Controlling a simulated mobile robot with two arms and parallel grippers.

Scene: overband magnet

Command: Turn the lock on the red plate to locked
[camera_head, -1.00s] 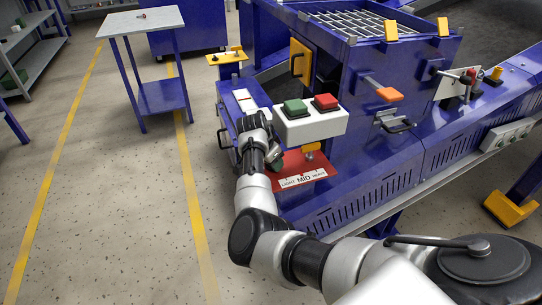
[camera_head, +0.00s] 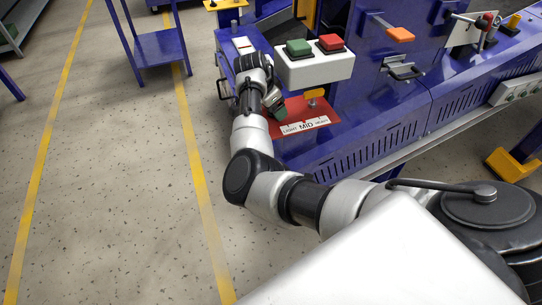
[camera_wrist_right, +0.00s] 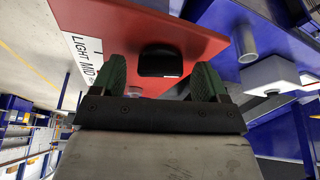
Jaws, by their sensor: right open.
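The red plate (camera_head: 300,118) with a white "LIGHT MID HEAVY" label lies on the blue machine. In the right wrist view the red plate (camera_wrist_right: 200,40) carries a black knob (camera_wrist_right: 160,60), apparently the lock, though its setting cannot be read. My right gripper (camera_head: 277,104) is at the plate's left side. In the wrist view its dark green fingers (camera_wrist_right: 160,78) are open, one on each side of the black knob; contact cannot be told. In the head view the gripper hides the knob. My left gripper is out of view.
A white box with a green button (camera_head: 298,47) and a red button (camera_head: 331,42) overhangs the plate closely.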

